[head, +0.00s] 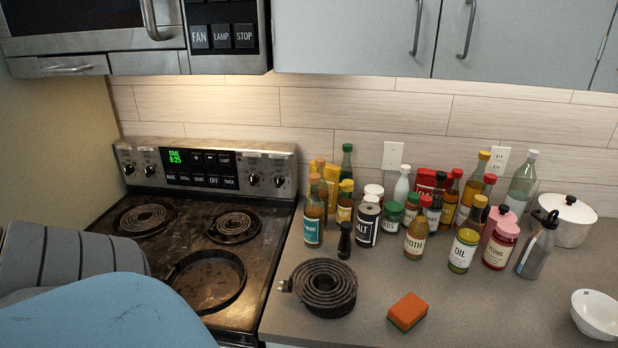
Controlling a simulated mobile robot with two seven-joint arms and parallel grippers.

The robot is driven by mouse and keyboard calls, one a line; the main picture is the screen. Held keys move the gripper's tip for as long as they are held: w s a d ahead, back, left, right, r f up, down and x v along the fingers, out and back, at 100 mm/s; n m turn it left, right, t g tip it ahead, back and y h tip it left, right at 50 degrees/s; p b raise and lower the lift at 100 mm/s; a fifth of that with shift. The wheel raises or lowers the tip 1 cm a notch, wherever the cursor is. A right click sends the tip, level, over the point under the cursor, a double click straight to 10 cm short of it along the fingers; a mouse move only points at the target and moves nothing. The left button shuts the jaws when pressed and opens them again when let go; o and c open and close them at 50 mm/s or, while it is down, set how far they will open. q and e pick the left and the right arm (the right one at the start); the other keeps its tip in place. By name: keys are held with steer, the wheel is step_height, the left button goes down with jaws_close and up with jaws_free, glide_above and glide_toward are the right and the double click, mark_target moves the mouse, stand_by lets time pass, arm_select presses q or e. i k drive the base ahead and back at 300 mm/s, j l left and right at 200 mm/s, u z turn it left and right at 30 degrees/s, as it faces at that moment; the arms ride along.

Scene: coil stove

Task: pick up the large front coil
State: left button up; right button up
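A large dark coil (323,286) lies flat on the grey countertop, just right of the stove, with its plug end pointing left. The stove (262,262) has an empty round burner opening (206,281) at its front right. Two other coils sit in the stove's back, a larger one at the left (146,219) and a smaller one at the right (233,227). The stove's front left is hidden behind blue and grey shapes at the lower left. Neither of my grippers shows in the head view.
An orange and green sponge (408,311) lies right of the loose coil. Many bottles, jars and cans, including a salt can (367,224), stand close behind it. A white bowl (597,314) and white pot (567,220) are at the right. Counter between sponge and bowl is clear.

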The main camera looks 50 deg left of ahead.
mark_target(318, 265)
steer(key=u, duration=1.55)
